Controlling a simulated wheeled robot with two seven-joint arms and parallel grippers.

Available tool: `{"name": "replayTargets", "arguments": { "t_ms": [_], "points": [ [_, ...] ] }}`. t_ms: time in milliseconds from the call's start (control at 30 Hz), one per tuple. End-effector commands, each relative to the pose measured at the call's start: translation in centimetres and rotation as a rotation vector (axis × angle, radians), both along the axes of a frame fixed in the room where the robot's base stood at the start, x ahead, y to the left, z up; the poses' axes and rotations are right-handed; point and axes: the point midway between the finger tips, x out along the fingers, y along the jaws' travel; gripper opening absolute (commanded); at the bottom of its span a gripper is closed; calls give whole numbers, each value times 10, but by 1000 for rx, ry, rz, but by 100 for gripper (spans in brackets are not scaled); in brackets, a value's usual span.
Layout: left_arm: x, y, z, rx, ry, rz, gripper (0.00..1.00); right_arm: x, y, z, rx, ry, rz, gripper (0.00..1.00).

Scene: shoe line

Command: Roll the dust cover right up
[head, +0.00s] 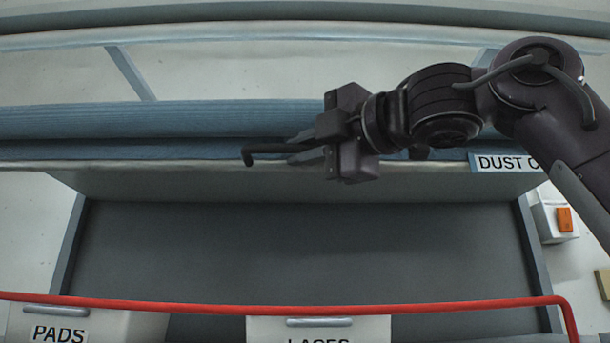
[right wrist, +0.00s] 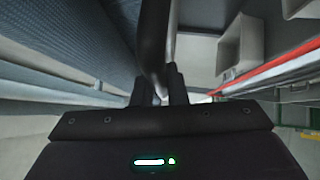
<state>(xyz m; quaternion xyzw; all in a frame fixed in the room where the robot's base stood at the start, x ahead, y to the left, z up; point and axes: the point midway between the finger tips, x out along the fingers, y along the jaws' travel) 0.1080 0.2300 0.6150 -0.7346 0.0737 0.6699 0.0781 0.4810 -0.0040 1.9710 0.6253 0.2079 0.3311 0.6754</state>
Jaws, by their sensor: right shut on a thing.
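The dust cover (head: 150,121) is a blue ribbed cloth lying as a long roll across the upper part of the head view, above a pale board. It shows as blue cloth at the left of the right wrist view (right wrist: 85,50). My right gripper (head: 303,150) is in front of the roll, its fingers pointing left. It is shut on a dark bent handle (head: 262,148), which also stands between the fingers in the right wrist view (right wrist: 153,40). The arm hides part of the roll, and where the handle joins is unclear. My left gripper is not in view.
A "DUST C…" label (head: 500,162) is partly covered by my arm. Below the board is an empty dark grey surface (head: 300,250). A red rail (head: 200,308) runs along the front, by bins marked PADS (head: 120,325) and LACES (head: 370,328). An orange-fronted box (head: 564,219) stands right.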

Motion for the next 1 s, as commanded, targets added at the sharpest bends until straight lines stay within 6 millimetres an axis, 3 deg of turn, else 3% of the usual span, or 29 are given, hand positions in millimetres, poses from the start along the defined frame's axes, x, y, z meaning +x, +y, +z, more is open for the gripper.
{"name": "replayTargets", "arguments": {
  "t_ms": [200, 700, 733, 867, 1000],
  "points": [
    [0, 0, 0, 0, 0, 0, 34, -1, -1, 17, 7, -5, -2, 0],
    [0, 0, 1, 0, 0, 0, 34, -2, -2, 23, 8, -8, -1, 0],
    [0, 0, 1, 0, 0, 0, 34, -2, -2, 23, 8, -8, -1, 15],
    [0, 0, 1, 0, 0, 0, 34, -2, -2, 22, 9, -7, -1, 32],
    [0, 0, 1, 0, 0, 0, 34, -1, -2, 22, 8, -6, -1, 34]
  ]
}}
